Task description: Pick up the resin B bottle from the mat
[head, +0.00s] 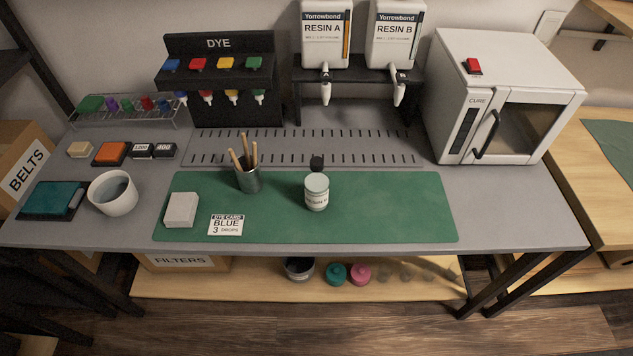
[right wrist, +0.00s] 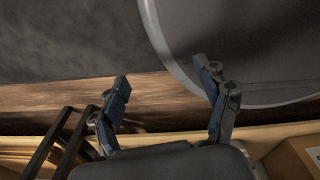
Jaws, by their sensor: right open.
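A container labelled RESIN B (head: 394,38) hangs upright in the black stand at the back, with a white nozzle below it; it is not on the mat. On the green mat (head: 400,215) stands a small pale jar (head: 317,192) with a label too small to read surely. A small black object (head: 317,162), perhaps a cap, is just behind it. My right gripper (right wrist: 162,78) is open and empty in the right wrist view, away from these things. My left gripper is in neither view.
RESIN A (head: 326,38) hangs beside RESIN B. A tool cup (head: 248,178), a grey block (head: 181,210) and a BLUE dye card (head: 226,225) are on the mat. A curing oven (head: 500,95) stands at right. The mat's right half is clear.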

